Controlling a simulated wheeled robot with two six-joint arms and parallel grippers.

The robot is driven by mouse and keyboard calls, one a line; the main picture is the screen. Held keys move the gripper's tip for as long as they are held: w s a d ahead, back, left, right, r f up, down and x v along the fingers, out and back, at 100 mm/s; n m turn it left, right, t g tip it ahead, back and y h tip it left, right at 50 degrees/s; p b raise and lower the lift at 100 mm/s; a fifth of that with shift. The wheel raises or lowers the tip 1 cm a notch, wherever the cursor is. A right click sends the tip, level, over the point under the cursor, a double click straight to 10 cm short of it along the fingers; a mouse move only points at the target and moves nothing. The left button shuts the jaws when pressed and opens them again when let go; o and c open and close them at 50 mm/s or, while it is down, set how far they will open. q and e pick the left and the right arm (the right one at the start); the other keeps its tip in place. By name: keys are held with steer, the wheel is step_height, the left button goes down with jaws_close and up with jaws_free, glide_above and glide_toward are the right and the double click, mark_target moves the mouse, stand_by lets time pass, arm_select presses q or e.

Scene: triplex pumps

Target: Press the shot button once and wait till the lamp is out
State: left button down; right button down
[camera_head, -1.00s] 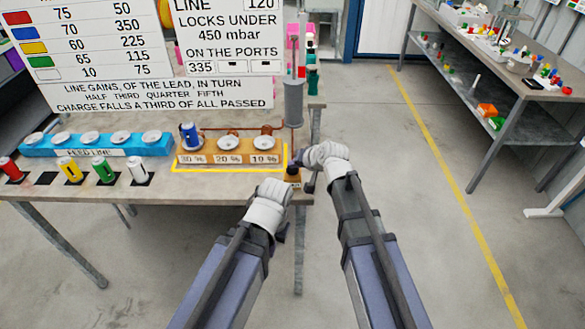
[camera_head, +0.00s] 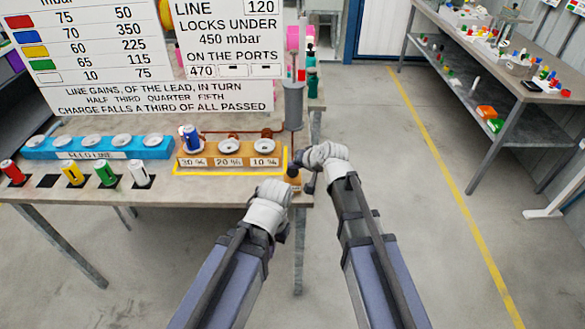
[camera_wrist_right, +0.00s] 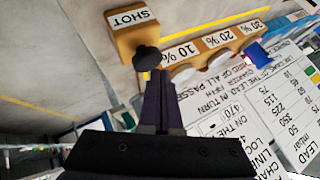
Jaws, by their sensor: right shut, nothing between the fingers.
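The tan SHOT box (camera_wrist_right: 132,28) with its round black button (camera_wrist_right: 147,58) is in the right wrist view. In the head view the box (camera_head: 294,180) is at the table's front right corner. My right gripper (camera_wrist_right: 155,78) is shut and empty, its tips at the button; I cannot tell whether they touch it. It also shows in the head view (camera_head: 305,184), beside the box. My left gripper (camera_head: 283,234) is below the table's front edge, its fingers mostly hidden. The board's display (camera_head: 203,72) reads 470. I cannot pick out a lamp.
A blue cylinder (camera_head: 191,138) stands on the 30 % port of the tan block (camera_head: 222,160); the 20 % and 10 % ports are empty. A grey post (camera_head: 293,105) stands behind the box. Red, yellow, green and white cylinders stand along the front left.

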mark_target(294, 173)
steer(key=shift+r, duration=0.3)
step_height(294, 173, up, 5)
steer(key=p, duration=0.5)
steer(key=shift+r, duration=0.1)
stand_by(0.7)
steer(key=s+d+f+n+g+h, duration=0.2)
steer(key=s, duration=0.6)
steer(key=s+d+f+n+g+h, duration=0.1)
steer(key=s+f+g+h, duration=0.1)
steer(key=s, duration=0.7)
steer(key=s+d+f+n+g+h, duration=0.2)
steer(key=s+g, duration=0.1)
steer(key=s, duration=0.5)
steer(key=shift+s+d+f+n+g+h, duration=0.3)
steer(key=shift+s+f+g+h, duration=0.05)
steer(key=shift+g+h, duration=0.05)
